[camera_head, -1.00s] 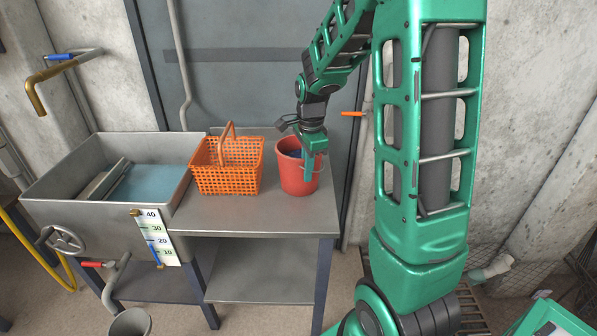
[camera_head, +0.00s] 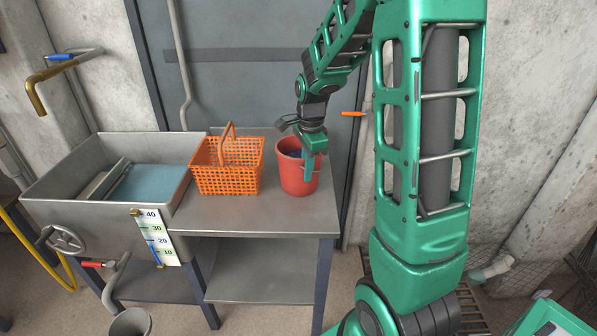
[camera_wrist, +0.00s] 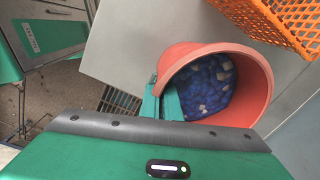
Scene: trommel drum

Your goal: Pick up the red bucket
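The red bucket (camera_head: 291,180) stands upright at the right end of the metal table, and it also shows in the wrist view (camera_wrist: 253,80). It holds blue and whitish pieces, seen from above in the wrist view. My gripper (camera_head: 309,172) points down at the bucket's near right side. In the wrist view, the green fingers (camera_wrist: 161,103) are close together at the rim, one inside the bucket and one outside, with the wall pinched between them. The fingertips are partly hidden by the gripper body.
An orange basket (camera_head: 228,178) with a raised handle stands left of the bucket, a small gap apart. A metal sink (camera_head: 105,215) adjoins the table (camera_head: 255,222) on the left. A grey door (camera_head: 235,80) is close behind. The table front is clear.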

